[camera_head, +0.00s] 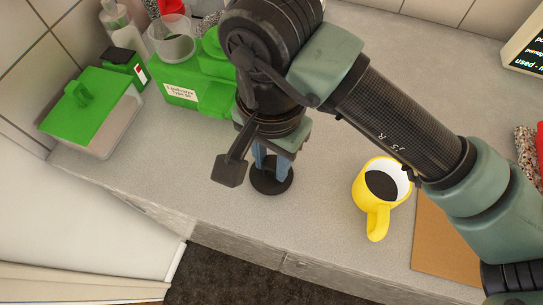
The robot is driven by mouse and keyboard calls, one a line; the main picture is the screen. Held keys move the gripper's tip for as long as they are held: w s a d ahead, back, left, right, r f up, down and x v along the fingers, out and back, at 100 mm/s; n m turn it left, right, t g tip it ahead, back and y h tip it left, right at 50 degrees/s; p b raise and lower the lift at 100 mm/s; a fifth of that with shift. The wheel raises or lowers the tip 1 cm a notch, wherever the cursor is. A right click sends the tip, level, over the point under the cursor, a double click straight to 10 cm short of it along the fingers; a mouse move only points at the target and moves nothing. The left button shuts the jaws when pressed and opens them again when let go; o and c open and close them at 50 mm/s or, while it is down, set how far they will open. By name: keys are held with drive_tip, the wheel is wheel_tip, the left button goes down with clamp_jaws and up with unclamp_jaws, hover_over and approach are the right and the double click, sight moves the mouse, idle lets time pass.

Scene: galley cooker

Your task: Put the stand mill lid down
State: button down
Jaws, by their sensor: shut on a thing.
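My gripper (270,158) points down over the middle of the counter. Its blue-grey fingers are shut on a small black round lid (271,184), which looks like the stand mill lid. The lid is at or just above the counter top; I cannot tell whether it touches. My wrist hides its upper part. A green appliance (193,88) with a white label, probably the stand mill, stands behind and to the left. My arm covers its right side.
The grey counter (325,150) is clear around the lid. A yellow mug (376,190) with dark contents stands to the right, near a brown board (440,240). A green-lidded box (92,108) stands at the left. The front edge lies close below the lid.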

sight(270, 162)
drive_tip(key=shift+f+b, duration=0.2)
drive_tip(key=shift+b, duration=0.1)
drive_tip(key=c, duration=0.6)
unclamp_jaws()
drive_tip(key=shift+r, duration=0.1)
wheel_tip(270, 162, up, 12)
drive_tip(key=p, duration=0.1)
drive_tip(key=shift+r, duration=0.15)
drive_tip(key=shift+a, duration=0.1)
